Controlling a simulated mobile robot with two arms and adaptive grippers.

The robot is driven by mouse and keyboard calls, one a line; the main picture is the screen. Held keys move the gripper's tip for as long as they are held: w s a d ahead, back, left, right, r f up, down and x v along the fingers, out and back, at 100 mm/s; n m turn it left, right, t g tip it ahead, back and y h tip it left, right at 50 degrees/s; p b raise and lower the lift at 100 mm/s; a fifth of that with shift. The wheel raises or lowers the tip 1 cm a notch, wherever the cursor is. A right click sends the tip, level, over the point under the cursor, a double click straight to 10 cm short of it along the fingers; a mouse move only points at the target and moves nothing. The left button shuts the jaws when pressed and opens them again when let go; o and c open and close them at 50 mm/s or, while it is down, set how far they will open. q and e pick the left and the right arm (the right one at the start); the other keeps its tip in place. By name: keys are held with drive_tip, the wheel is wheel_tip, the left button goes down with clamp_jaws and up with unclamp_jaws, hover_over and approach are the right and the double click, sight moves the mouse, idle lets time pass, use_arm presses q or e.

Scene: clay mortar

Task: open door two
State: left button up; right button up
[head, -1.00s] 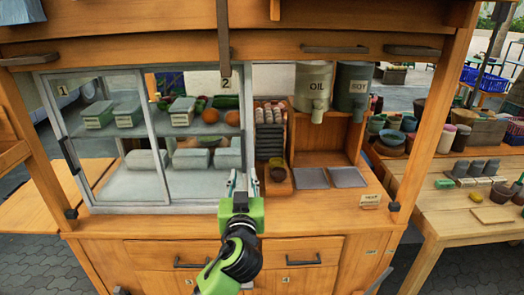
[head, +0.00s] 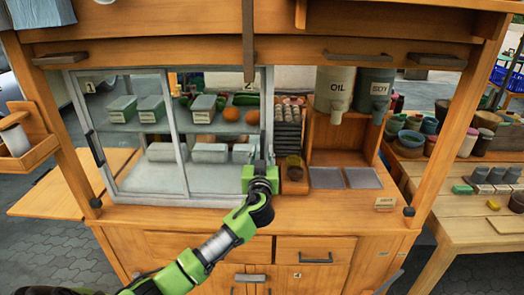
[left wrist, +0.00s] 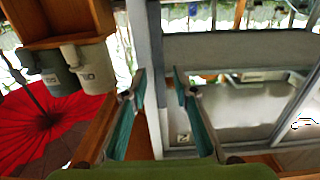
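Door two (head: 218,140) is the right glass pane in a grey frame on the cabinet. Its number label (head: 250,77) is partly covered by a hanging bar, and it appears closed. My left gripper (head: 258,158) is at the lower part of the door's right upright. In the left wrist view, the teal fingers of my left gripper (left wrist: 160,88) stand apart on either side of a grey upright (left wrist: 152,45). I cannot tell whether they touch it. My right gripper is not in view.
Door one (head: 120,150) stands to the left. Boxes (head: 205,104) and vegetables sit behind the glass. Right of the door are a rack (head: 288,130), an oil container (head: 334,88) and a soy container (head: 374,88). A small dark bowl (head: 294,161) stands close to my gripper. Drawers (head: 316,250) lie below.

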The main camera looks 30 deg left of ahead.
use_arm(q)
clamp_jaws()
drive_tip(key=b, duration=0.2)
approach(230, 152)
drive_tip(key=w+a+r, duration=0.1)
drive_tip(key=w+r, duration=0.3)
drive_tip(key=s+a, duration=0.2)
drive_tip(key=a, duration=0.1)
drive_tip(key=s+a, duration=0.2)
drive_tip(key=a, duration=0.2)
drive_tip(key=s+a, duration=0.2)
drive_tip(key=a, duration=0.1)
drive_tip(key=shift+s+a+r+p, duration=0.1)
drive_tip(key=shift+s+a+p, duration=0.05)
drive_tip(key=shift+a+p, duration=0.15)
unclamp_jaws()
drive_tip(key=shift+d, duration=0.1)
